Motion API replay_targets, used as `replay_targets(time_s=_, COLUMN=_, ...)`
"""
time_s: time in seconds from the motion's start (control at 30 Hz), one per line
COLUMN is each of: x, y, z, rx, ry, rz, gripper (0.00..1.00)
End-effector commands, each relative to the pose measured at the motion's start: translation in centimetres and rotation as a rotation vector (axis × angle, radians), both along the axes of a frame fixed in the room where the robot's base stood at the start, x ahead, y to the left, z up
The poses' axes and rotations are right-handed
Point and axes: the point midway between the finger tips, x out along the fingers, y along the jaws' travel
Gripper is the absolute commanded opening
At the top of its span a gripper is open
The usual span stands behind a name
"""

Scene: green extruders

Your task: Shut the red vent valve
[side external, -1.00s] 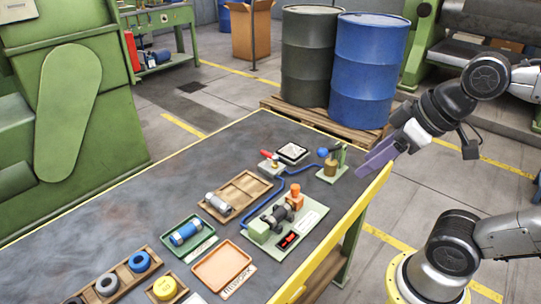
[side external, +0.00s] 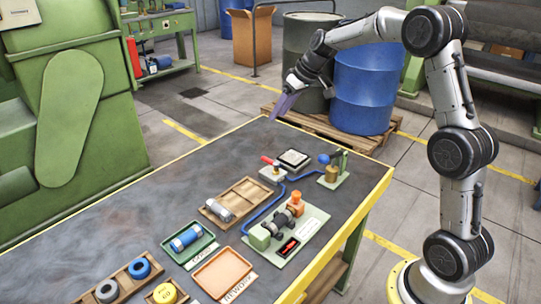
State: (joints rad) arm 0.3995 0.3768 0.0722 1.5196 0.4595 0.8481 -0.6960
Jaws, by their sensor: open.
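The red vent valve (side external: 268,160) is a small red lever on a pale base block near the back of the table. A blue hose (side external: 272,200) runs nearby from the fixture. The gripper is open and nothing shows between the fingers. Whether the lever is turned open or shut is too small to tell.
A wooden tray (side external: 245,191), a green tray (side external: 205,251) and an orange tray (side external: 222,272) lie in front.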

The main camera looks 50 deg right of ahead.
Motion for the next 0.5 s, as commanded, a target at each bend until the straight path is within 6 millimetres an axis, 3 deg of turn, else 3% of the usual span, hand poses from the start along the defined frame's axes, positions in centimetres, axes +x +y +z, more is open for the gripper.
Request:
replay_targets(time_s=0.03, x=0.3, y=-1.3, z=-1.8, rx=0.014, ry=0.026, rz=-0.022, gripper=0.51)
replay_targets(time_s=0.13, x=0.1, y=-2.7, z=-4.4, rx=0.033, ry=0.069, rz=-0.047, gripper=0.51)
replay_targets(time_s=0.3, x=-0.2, y=-3.7, z=-6.1, rx=0.044, ry=0.091, rz=-0.069, gripper=0.51)
replay_targets(time_s=0.5, x=0.7, y=-3.1, z=-8.5, rx=0.044, ry=0.095, rz=-0.067, gripper=0.51)
